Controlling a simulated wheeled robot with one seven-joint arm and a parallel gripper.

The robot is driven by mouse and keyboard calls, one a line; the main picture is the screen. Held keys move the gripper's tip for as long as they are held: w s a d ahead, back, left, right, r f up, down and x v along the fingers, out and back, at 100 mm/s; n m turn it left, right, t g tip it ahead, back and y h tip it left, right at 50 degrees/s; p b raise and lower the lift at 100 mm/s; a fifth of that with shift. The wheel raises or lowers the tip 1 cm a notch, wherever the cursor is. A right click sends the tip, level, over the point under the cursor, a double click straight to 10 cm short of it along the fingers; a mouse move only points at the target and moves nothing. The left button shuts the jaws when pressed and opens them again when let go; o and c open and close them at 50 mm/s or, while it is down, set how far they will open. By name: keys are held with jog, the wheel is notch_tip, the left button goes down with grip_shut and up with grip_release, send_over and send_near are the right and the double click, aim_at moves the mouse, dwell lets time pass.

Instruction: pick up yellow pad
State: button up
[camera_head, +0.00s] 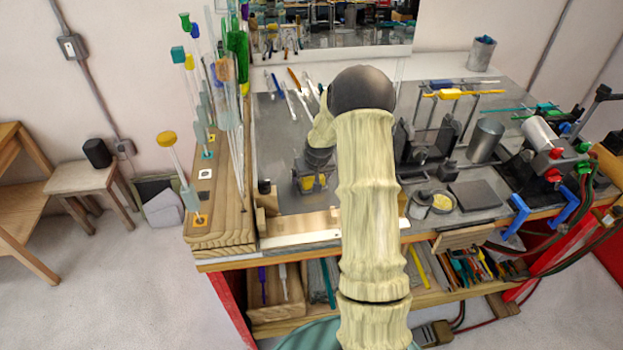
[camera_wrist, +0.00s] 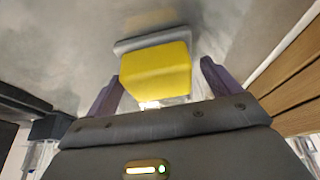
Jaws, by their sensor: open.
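The yellow pad (camera_wrist: 156,72) is a yellow block with a grey strip along its far edge. In the wrist view it shows between the two purple-grey fingers of my gripper (camera_wrist: 163,72), with a gap on each side. The fingers are apart and hold nothing. In the head view my gripper (camera_head: 312,187) is low over the grey bench top, and a bit of yellow (camera_head: 307,184) shows at it. My gripper and forearm hide part of the pad there. I cannot tell whether the fingertips touch the bench.
A wooden rack (camera_head: 222,215) with tall glass rods stands left of my gripper. A wooden block with a pale strip (camera_head: 300,226) lies along the front edge. Pliers and tools (camera_head: 290,95) lie behind. A metal cup (camera_head: 486,141) and torch equipment stand to the right.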

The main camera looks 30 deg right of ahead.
dwell(0.4)
jog(key=c, duration=0.9)
jog(key=shift+c, duration=0.9)
jog(key=shift+s+d, duration=0.1)
jog(key=shift+r, duration=0.1)
notch_tip(320, 180, up, 10)
jog(key=b, duration=0.3)
